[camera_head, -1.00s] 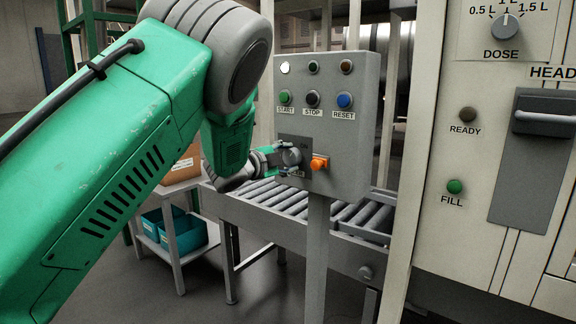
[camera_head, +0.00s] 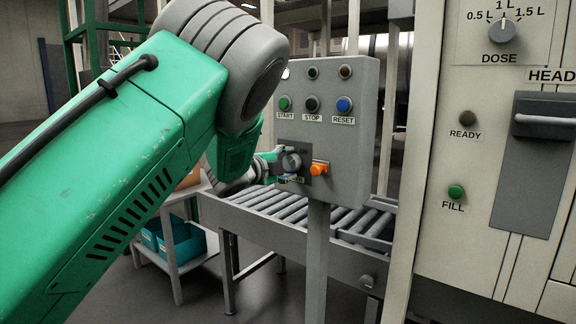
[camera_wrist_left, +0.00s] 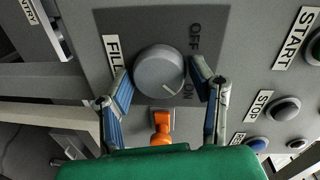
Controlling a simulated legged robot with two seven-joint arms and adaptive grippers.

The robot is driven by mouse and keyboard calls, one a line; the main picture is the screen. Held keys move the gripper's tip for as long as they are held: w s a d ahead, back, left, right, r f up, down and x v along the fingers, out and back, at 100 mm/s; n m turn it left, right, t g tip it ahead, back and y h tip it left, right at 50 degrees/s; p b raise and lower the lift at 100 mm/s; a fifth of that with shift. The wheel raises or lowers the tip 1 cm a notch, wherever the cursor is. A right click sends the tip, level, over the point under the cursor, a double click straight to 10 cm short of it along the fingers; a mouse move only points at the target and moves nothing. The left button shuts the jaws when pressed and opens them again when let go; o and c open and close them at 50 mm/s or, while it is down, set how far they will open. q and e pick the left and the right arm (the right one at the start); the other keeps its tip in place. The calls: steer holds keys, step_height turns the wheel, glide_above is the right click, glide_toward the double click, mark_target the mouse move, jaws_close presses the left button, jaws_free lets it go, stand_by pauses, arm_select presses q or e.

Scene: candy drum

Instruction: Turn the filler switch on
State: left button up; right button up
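The filler switch is a round grey knob (camera_wrist_left: 160,72) on a dark plate marked FILLER, OFF and ON. In the left wrist view its light pointer line faces the ON mark. In the head view the knob (camera_head: 291,162) sits low on the grey control box (camera_head: 350,150). My left gripper (camera_wrist_left: 161,82) has its two blue-grey fingers spread on either side of the knob, with narrow gaps showing. In the head view the gripper (camera_head: 282,165) reaches the knob from the left, partly hidden by my own wrist. My right gripper is in neither view.
An orange switch (camera_head: 320,168) sits close beside the knob. Green START (camera_head: 285,103), dark STOP (camera_head: 312,104) and blue RESET (camera_head: 344,105) buttons are above. A roller conveyor (camera_head: 300,212) runs behind the post. A filling machine (camera_head: 480,240) stands at the right.

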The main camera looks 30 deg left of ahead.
arm_select(q)
steer(key=shift+o, duration=0.4)
steer(key=shift+w+f, duration=0.15)
steer(key=s+r, duration=0.1)
steer(key=s, duration=1.1)
steer(key=shift+a, duration=0.45)
